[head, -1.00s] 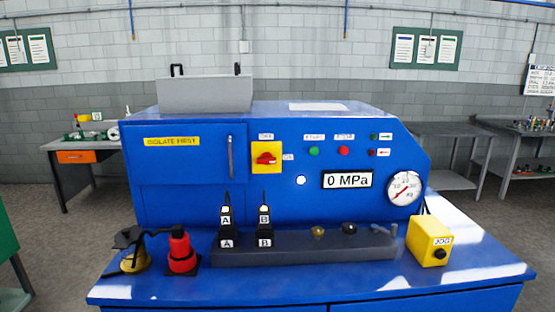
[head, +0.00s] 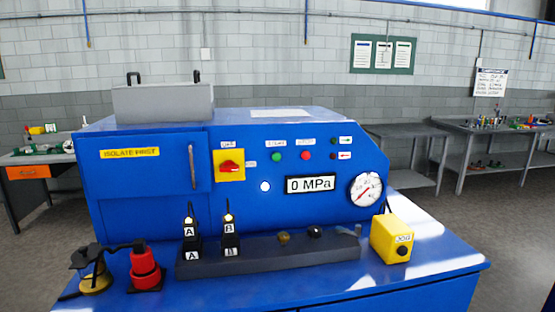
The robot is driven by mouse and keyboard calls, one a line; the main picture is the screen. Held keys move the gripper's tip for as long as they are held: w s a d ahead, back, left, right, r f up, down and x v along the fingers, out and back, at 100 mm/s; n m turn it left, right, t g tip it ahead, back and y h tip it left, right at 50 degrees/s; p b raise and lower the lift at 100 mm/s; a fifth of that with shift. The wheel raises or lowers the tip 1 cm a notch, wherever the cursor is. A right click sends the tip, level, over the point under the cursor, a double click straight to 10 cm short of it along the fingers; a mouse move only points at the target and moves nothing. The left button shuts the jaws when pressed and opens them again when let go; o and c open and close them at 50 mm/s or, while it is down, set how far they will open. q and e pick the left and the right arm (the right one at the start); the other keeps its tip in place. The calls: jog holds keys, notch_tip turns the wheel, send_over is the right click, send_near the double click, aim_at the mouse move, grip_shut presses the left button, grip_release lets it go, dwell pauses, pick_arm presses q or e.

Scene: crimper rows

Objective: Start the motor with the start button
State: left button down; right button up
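The green start button (head: 277,157) is on the front panel of the blue machine (head: 145,195), under a small label. A red button (head: 305,155) sits just to its right. To its left is a red rotary switch (head: 230,165) on a yellow plate, its handle lying about level. A white lamp (head: 265,186) looks lit below the switch. The display (head: 311,184) reads 0 MPa, and a round dial gauge (head: 366,189) is to its right. Neither of my grippers shows in the head view.
A dark rail (head: 280,257) with levers A and B (head: 190,232) stands on the front ledge. A red cylinder (head: 145,267) is to its left and a yellow JOG box (head: 392,239) to its right. Grey benches (head: 410,133) stand behind at right. The ledge's right front is clear.

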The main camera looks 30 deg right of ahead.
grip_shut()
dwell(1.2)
